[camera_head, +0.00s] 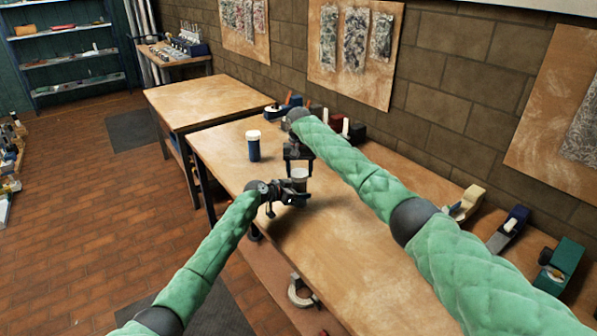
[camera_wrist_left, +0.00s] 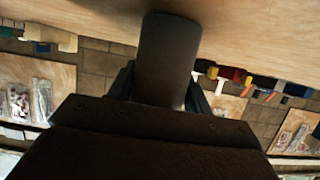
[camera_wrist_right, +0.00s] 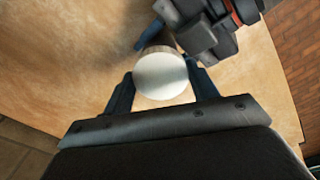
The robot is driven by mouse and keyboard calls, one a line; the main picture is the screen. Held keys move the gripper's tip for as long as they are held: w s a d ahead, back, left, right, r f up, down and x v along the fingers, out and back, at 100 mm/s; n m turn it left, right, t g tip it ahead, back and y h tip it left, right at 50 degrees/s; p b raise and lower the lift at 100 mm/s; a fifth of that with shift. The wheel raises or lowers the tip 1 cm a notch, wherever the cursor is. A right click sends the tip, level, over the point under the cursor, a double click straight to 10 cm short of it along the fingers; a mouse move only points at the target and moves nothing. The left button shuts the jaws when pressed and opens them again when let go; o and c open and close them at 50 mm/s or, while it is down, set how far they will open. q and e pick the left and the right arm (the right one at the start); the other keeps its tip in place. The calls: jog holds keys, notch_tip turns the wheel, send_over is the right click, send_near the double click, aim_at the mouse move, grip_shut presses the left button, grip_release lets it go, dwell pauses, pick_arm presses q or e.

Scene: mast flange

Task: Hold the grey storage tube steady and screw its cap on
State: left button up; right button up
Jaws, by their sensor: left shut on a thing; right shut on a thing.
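The grey storage tube (camera_head: 299,186) stands upright over the near bench, and my left gripper (camera_head: 296,196) is shut around its side. In the left wrist view the dark tube (camera_wrist_left: 168,50) fills the space between the fingers. My right gripper (camera_head: 298,168) is above the tube, pointing down. In the right wrist view the round white cap (camera_wrist_right: 160,76) sits between its fingers, shut on it. The tube's side (camera_wrist_right: 158,38) shows just beyond the cap, roughly in line. I cannot tell whether the cap's thread is engaged. Most of the tube is hidden by my left gripper.
A blue jar with a white lid (camera_head: 253,147) stands on the bench (camera_head: 215,150), left of the grippers. Tape dispensers (camera_head: 466,203) and other items line the wall edge. The bench front is bare. A second table (camera_head: 210,98) stands beyond.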

jog(key=shift+s+a, duration=0.1)
dwell(0.6)
jog(key=shift+r, duration=0.3)
jog(key=shift+a+r, duration=0.1)
